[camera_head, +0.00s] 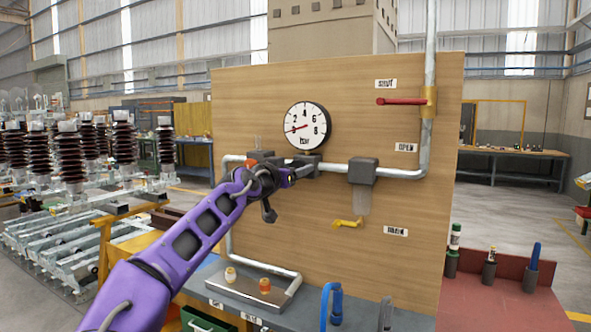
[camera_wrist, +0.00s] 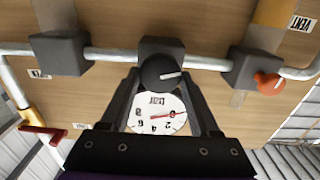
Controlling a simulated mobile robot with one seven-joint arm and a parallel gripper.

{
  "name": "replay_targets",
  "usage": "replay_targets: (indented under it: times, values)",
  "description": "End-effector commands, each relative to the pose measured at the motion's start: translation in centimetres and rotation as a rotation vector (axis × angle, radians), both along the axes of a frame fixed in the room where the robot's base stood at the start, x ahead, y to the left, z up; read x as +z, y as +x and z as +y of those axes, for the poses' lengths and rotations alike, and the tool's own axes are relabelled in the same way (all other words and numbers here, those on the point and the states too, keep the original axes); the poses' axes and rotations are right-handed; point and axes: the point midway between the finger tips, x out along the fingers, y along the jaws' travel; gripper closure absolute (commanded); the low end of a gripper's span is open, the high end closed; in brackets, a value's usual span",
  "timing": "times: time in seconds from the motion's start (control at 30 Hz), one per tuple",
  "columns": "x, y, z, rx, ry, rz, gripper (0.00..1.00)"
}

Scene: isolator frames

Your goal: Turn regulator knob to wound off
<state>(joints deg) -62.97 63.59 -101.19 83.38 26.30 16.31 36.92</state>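The regulator knob (camera_wrist: 160,73) is round and black with a white pointer line, in the middle of the wrist view, in front of a grey block on the pipe. My gripper (camera_wrist: 161,80) has one finger on each side of the knob, with narrow gaps seeming to show; contact is hard to judge. In the head view my gripper (camera_head: 299,174) reaches the grey regulator block (camera_head: 306,160) below the gauge, and hides the knob. The round white gauge (camera_head: 307,125) has a red needle at its low, left side; it appears upside down in the wrist view (camera_wrist: 155,112).
A red lever (camera_head: 402,101) is at the upper right of the wooden panel (camera_head: 260,95), a yellow lever (camera_head: 347,223) lower down. An orange-red knob (camera_wrist: 268,83) sits on the neighbouring block. Below, a bench holds a tray (camera_head: 245,288) and a blue-handled tool (camera_head: 331,300).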

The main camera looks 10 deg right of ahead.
Motion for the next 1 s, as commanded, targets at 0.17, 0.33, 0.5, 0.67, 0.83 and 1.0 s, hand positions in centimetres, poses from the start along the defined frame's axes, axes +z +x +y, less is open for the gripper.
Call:
replay_targets:
  times: [0.17,0.33,0.5,0.67,0.83,1.0]
  values:
    - [0.00,0.01,0.05,0.001,0.000,0.000,0.85]
    - [0.00,0.01,0.07,0.001,-0.002,0.002,0.93]
    - [0.01,0.01,0.09,0.001,-0.030,0.020,0.93]
    - [0.05,0.03,0.11,0.001,-0.091,0.065,0.93]
    - [0.04,0.07,0.17,0.001,-0.197,0.142,0.93]
    - [0.02,0.11,0.24,0.001,-0.327,0.236,0.93]
